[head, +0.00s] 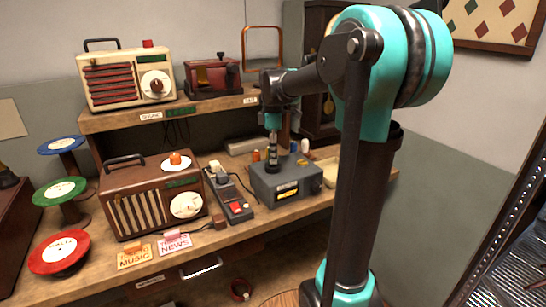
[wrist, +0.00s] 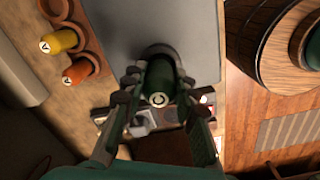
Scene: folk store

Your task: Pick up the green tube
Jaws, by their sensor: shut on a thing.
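The green tube (wrist: 158,78) is between the two fingers of my gripper (wrist: 158,92) in the wrist view. Its pale round end carries a dark letter. My gripper is shut on it. In the head view my gripper (head: 272,148) points straight down over the grey box (head: 290,184) on the bench. A dark round piece shows under the fingers there, and the fingers mostly hide the tube. I cannot tell whether the tube still touches the box.
A yellow tube (wrist: 59,41) and an orange tube (wrist: 77,72) sit in a wooden holder (wrist: 88,38) beside the grey box. A brown radio (head: 150,200) and a device with a red button (head: 237,208) stand left. A shelf (head: 200,106) is above.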

